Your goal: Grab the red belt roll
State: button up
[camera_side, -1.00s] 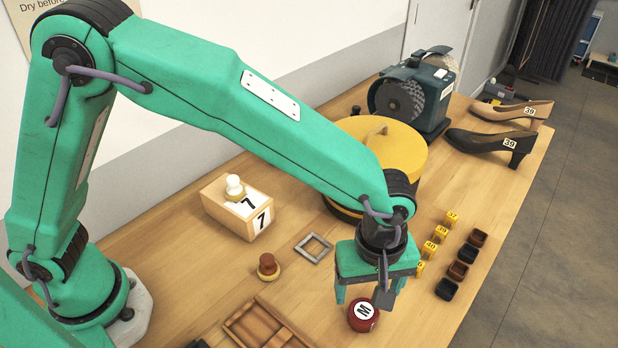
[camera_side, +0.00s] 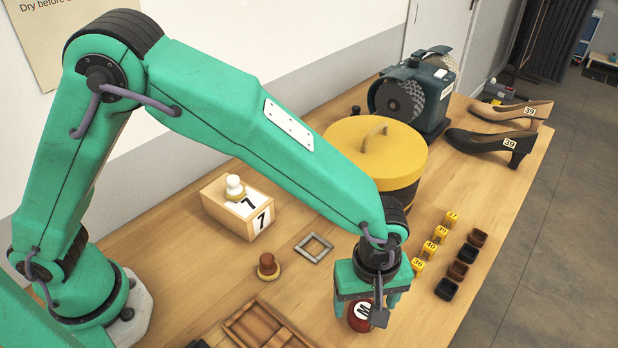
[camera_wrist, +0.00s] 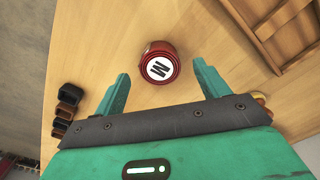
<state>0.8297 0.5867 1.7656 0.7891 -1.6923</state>
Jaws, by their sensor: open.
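The red belt roll (camera_side: 357,318) is a small dark red cylinder with a white label marked M on it. It rests on the wooden table, partly hidden behind my gripper in the side view. My gripper (camera_side: 371,312) is open and empty, low over the table at the roll. In the wrist view, the roll (camera_wrist: 159,66) lies ahead of the gap between the two green fingers of my gripper (camera_wrist: 164,82), with space on both sides. I cannot tell whether either finger touches it.
A wooden tray (camera_side: 232,325) lies left of the roll, with a brown-knobbed piece (camera_side: 268,268) and a grey square frame (camera_side: 314,246) behind. Yellow number blocks (camera_side: 429,250) and small dark cups (camera_side: 457,270) stand to the right. A yellow-lidded drum (camera_side: 350,150) stands farther back.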

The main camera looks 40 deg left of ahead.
aim_at(364, 310)
jog(key=shift+f, duration=1.65)
jog(key=c, duration=1.1)
jog(key=shift+r, duration=0.1)
jog(key=shift+r, duration=0.75)
notch_tip(364, 310, up, 2)
jog(key=shift+r, duration=0.2)
jog(key=s+d+r, duration=0.2)
jog(key=s+r, duration=0.5)
jog(key=s, duration=0.4)
jog(key=shift+s+d, duration=0.15)
jog(key=shift+s, duration=0.1)
